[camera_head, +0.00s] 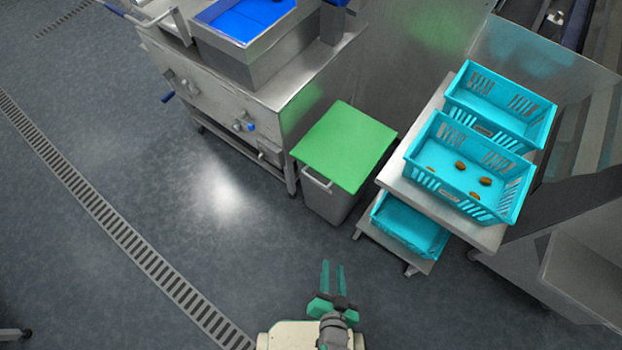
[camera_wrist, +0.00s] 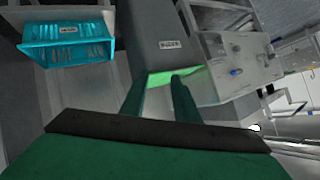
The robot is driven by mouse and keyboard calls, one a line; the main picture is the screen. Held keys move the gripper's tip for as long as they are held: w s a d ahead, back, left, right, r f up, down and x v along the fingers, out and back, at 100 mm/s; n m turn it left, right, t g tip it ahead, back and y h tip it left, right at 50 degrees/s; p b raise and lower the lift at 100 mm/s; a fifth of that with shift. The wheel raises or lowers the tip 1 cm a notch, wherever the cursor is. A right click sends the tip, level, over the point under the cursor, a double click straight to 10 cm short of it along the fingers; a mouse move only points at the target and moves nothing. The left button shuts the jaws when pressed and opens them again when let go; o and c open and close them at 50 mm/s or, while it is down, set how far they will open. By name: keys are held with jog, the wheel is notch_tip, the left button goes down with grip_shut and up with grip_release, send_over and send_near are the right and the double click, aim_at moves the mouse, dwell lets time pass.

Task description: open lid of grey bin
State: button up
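The grey bin (camera_head: 328,201) stands on the floor in the head view, between a steel machine and a cart. Its green lid (camera_head: 345,146) lies flat over the top and looks shut. A light handle (camera_head: 316,181) shows on the bin's front side. My gripper (camera_head: 332,264) is below the bin in the picture, clear of it, with green fingers apart and nothing between them. In the wrist view my gripper (camera_wrist: 158,78) points toward the grey bin (camera_wrist: 155,40), which has a white label; a strip of the green lid (camera_wrist: 172,75) shows by the fingertips.
A steel cart (camera_head: 395,180) right of the bin holds turquoise crates; the front upper crate (camera_head: 440,186) has several dates in it. A steel machine (camera_head: 200,95) with a blue tray stands to the left. The floor (camera_head: 225,215) before the bin is open, with a drain grate (camera_head: 100,210).

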jog(key=w+d+f+m+g+y, duration=0.1)
jog(key=w+d+f+m, duration=0.2)
jog(key=f, duration=0.4)
jog(key=m+t+y, duration=0.2)
jog(key=m+y, duration=0.6)
jog(key=y, duration=0.1)
send_near(314, 179)
jog(key=x, duration=1)
jog(key=shift+w+f, duration=0.1)
jog(key=shift+f, duration=0.2)
jog(key=shift+h, duration=0.3)
grip_shut()
